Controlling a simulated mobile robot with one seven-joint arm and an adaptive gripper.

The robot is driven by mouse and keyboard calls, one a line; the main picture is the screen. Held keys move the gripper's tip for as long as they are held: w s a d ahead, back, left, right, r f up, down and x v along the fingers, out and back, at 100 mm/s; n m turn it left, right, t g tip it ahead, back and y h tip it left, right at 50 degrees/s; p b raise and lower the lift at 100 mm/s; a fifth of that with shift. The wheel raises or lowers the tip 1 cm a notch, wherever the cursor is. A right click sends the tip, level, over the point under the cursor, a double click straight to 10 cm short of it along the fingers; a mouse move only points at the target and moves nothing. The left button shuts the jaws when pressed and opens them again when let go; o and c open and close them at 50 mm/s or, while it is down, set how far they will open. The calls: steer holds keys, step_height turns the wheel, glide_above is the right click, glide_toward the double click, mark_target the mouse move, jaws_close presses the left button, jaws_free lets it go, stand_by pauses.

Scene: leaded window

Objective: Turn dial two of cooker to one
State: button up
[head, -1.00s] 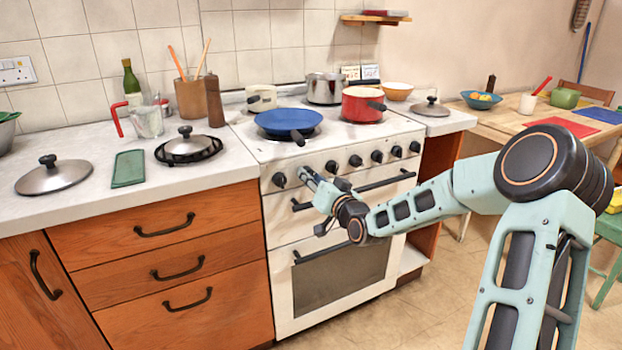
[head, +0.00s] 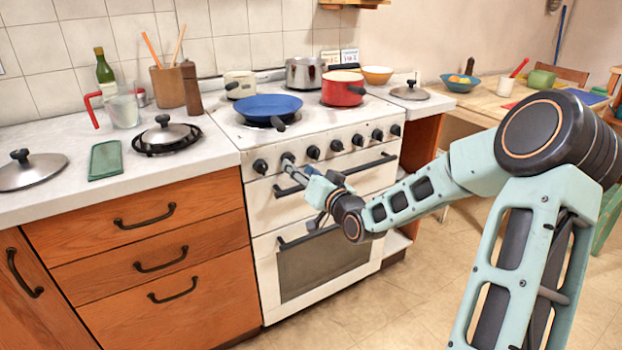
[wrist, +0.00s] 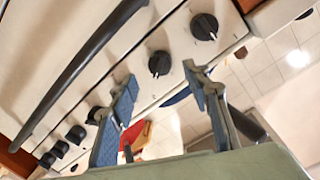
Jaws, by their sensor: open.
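The white cooker (head: 350,170) has a row of several black dials on its front. The end dial on the left (head: 260,166) shows clear in the head view and also at the upper right of the wrist view (wrist: 204,27). Dial two (wrist: 159,64), beside it, is black with a pale mark toward the bottom of the wrist picture. In the head view my gripper (head: 289,163) covers dial two. In the wrist view my gripper (wrist: 162,76) is open, its blue-padded fingertips on either side of dial two. Whether they touch it I cannot tell.
A dark bar handle (head: 340,178) runs just below the dials, close to my gripper. A blue pan (head: 268,107) stands on the hob above, its handle pointing toward the front. A red pot (head: 342,90) stands further right. The floor (head: 400,295) in front is clear.

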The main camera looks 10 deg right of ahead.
steer(key=v, duration=0.7)
